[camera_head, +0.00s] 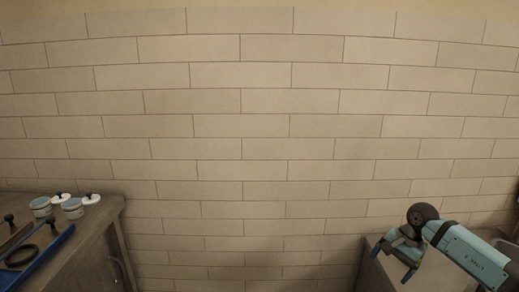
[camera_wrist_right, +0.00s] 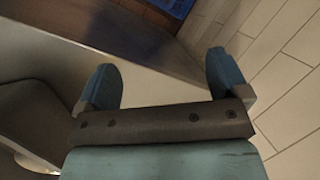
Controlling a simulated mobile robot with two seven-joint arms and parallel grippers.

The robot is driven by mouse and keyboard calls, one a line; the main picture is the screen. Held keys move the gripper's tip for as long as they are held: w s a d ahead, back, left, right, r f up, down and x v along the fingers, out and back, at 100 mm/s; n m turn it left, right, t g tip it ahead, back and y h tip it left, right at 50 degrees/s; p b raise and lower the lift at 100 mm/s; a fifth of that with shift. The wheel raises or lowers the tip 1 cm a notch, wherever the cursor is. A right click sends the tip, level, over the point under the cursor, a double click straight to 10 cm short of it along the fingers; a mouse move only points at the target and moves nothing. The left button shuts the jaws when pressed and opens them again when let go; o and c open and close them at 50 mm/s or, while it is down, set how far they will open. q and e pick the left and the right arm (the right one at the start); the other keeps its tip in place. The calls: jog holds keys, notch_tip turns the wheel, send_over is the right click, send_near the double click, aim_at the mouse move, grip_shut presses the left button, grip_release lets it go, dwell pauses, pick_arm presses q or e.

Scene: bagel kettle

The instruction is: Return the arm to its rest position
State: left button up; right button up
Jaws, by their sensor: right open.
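My right arm (camera_head: 468,255), light blue with a dark wrist joint, comes in from the lower right in the head view. My right gripper (camera_head: 391,262) is open and empty, above or in front of a grey counter or cabinet (camera_head: 375,278). In the right wrist view the two blue fingers of the gripper (camera_wrist_right: 163,72) stand wide apart with nothing between them. My left gripper does not show in any view.
A dark counter (camera_head: 105,225) at the left holds small pots (camera_head: 72,208), white lids (camera_head: 91,198) and a blue tray (camera_head: 45,257) with dark items. A sink-like basin (camera_head: 508,248) is at the far right. A gap separates the counters before a tiled wall (camera_head: 260,150).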

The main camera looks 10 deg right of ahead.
jog(key=s+a+f+m+y, duration=0.25)
jog(key=a+f+y, duration=0.2)
jog(key=a, duration=0.75)
jog(key=s+a+r+m+t+y, duration=0.2)
jog(key=s+a+m+t+y, duration=0.25)
jog(key=a+m, duration=0.45)
jog(key=s+a+r+m+t+y, duration=0.1)
jog(key=s+a+m+t+y, duration=0.4)
jog(key=m, duration=0.5)
jog(key=s+f+n+t+h, duration=0.1)
jog(key=s+f+n+h, duration=0.55)
jog(key=n, duration=1.15)
jog(key=s+f+n+h, duration=0.4)
jog(key=s+n+h, duration=0.45)
jog(key=n, duration=0.85)
pick_arm(q)
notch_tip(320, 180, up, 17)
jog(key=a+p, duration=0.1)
jog(key=p, duration=2.5)
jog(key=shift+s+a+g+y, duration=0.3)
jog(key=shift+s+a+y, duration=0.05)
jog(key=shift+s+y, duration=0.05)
pick_arm(e)
notch_tip(320, 180, up, 17)
jog(key=s+d, duration=0.2)
jog(key=d, duration=0.1)
jog(key=shift+n+y, duration=0.3)
jog(key=shift+n, duration=0.05)
